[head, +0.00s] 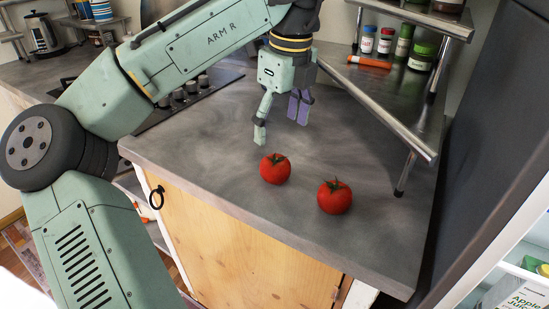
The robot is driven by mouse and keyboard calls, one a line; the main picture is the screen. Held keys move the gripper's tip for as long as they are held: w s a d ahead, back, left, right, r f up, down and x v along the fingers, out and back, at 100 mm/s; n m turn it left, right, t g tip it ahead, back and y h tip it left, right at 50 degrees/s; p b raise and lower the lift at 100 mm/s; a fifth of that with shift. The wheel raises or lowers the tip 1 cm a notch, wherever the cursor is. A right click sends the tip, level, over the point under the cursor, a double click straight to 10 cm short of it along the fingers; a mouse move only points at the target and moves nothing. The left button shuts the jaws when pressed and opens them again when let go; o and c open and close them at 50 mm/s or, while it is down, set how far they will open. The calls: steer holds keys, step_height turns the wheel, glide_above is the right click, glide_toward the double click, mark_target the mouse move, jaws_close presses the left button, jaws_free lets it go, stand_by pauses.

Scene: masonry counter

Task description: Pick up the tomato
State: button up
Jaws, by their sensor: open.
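Two red tomatoes with green stems are on the grey counter (215,165) in the head view. The left tomato (275,169) sits near the front edge, and the right tomato (334,197) sits a little nearer the front right corner. My gripper (280,123) is open and empty. In the picture it is just above the left tomato, with one pale green finger and a purple-grey finger pad showing. I cannot tell how high it is over the counter. Neither tomato is hidden by the gripper.
A metal shelf rack (385,115) stands at the right, holding spice jars (403,40) and an orange tube (369,62). One of its legs meets the counter right of the tomatoes. A stove (185,95) is at the back left. The counter's left front is clear.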

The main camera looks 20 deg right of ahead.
mark_target(276, 160)
steer(key=f, duration=0.5)
steer(key=shift+w+a, duration=0.15)
steer(key=shift+w, duration=0.1)
steer(key=shift+w+a+f+p, duration=0.1)
steer(key=shift+f+p, duration=0.05)
steer(key=shift+f, duration=1.25)
steer(key=shift+a+f+p, duration=0.1)
steer(key=shift+f+p, duration=0.05)
steer(key=shift+f, duration=1.2)
steer(key=c, duration=1.3)
steer(key=shift+r, duration=0.1)
